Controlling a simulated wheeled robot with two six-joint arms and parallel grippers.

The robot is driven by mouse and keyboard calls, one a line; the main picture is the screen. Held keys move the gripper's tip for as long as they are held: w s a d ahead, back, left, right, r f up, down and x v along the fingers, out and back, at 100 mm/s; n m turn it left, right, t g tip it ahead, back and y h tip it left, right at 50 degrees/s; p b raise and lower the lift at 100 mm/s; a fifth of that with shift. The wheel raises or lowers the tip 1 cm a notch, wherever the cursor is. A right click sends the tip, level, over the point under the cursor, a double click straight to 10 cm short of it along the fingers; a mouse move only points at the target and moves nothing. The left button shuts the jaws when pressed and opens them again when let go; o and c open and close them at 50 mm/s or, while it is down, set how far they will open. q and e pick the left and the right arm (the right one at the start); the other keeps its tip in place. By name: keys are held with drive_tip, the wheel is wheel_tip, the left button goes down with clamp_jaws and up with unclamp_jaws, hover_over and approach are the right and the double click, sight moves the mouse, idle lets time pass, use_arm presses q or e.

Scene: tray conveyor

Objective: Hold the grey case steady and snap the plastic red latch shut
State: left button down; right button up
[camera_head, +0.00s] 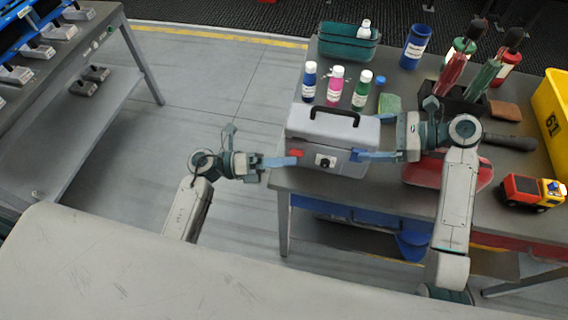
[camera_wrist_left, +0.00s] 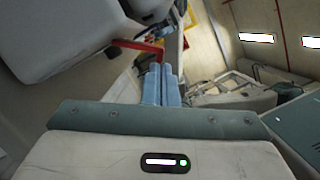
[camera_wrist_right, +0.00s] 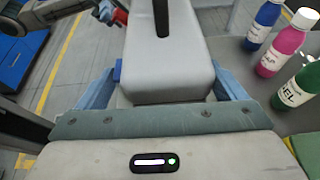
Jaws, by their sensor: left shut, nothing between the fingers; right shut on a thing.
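The grey case (camera_head: 331,124) with a black top handle stands at the near-left edge of the table. Its red latch (camera_head: 296,153) is on the front left and also shows in the left wrist view (camera_wrist_left: 138,47), where it sticks out from the case. I cannot tell if it is fully seated. My left gripper (camera_head: 296,161) is shut and empty, its fingertips at the latch; contact is unclear. My right gripper (camera_head: 354,156) is shut on the case from the right, and the right wrist view shows the case body (camera_wrist_right: 165,65) between its fingers.
Several bottles, such as a pink one (camera_head: 334,86), stand behind the case. A red container (camera_head: 421,171) lies under my right arm, and a toy truck (camera_head: 533,191) and yellow bin (camera_head: 552,110) are at the right. Open floor lies left of the table.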

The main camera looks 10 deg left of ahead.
use_arm(q)
drive_tip(key=n, duration=0.1)
drive_tip(key=w+r+n, duration=0.1)
drive_tip(key=shift+r+n+y, duration=0.3)
drive_tip(key=shift+a, duration=0.1)
drive_tip(key=v, duration=0.9)
drive_tip(key=shift+s+a+r, duration=0.2)
drive_tip(key=shift+a+r, duration=0.15)
drive_tip(key=shift+a, duration=0.05)
